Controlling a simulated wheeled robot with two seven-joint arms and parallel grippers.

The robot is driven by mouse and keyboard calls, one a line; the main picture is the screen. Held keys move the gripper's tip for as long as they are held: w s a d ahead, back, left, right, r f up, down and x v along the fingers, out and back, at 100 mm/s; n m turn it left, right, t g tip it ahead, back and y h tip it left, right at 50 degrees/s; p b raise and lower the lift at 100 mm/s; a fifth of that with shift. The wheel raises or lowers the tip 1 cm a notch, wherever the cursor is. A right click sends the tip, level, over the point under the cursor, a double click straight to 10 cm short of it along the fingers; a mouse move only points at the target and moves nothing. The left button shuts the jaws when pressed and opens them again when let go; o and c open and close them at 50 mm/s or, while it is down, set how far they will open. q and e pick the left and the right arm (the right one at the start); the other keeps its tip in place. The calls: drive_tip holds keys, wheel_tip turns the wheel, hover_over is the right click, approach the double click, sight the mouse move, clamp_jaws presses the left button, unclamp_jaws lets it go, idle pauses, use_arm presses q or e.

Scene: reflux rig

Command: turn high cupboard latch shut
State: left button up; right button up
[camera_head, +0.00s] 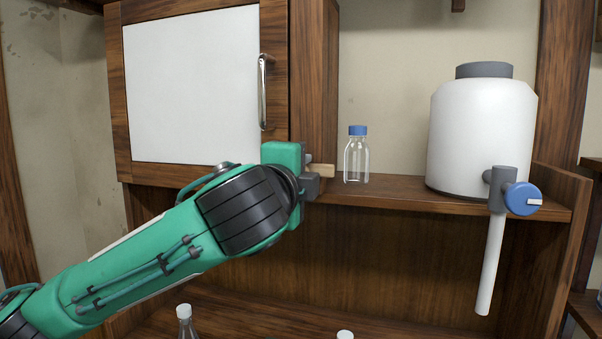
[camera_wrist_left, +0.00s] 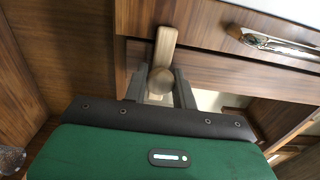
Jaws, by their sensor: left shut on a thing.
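The high cupboard (camera_head: 128,100) has a wood-framed door with a white panel (camera_head: 190,85) and a metal handle (camera_head: 264,92); the door looks closed. A small pale wooden latch (camera_head: 324,171) is at the cupboard's lower right corner and sticks out to the right, about level. In the left wrist view the latch (camera_wrist_left: 166,45) runs up from a round knob between the fingers, next to the door's edge. My left gripper (camera_head: 311,173) is shut on the latch, with one grey finger on each side in the wrist view (camera_wrist_left: 160,88). The gripper hides part of the latch. My right gripper is not in view.
A clear bottle with a blue cap (camera_head: 356,158) stands on the shelf (camera_head: 400,190) just right of the latch. A white tank (camera_head: 480,135) with a blue tap (camera_head: 522,199) stands farther right. Bottle tops (camera_head: 185,312) show low in front.

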use_arm(q)
drive_tip(key=o, duration=0.9)
drive_tip(key=b+v, duration=0.5)
drive_tip(key=v, duration=0.9)
drive_tip(key=shift+b, duration=0.35)
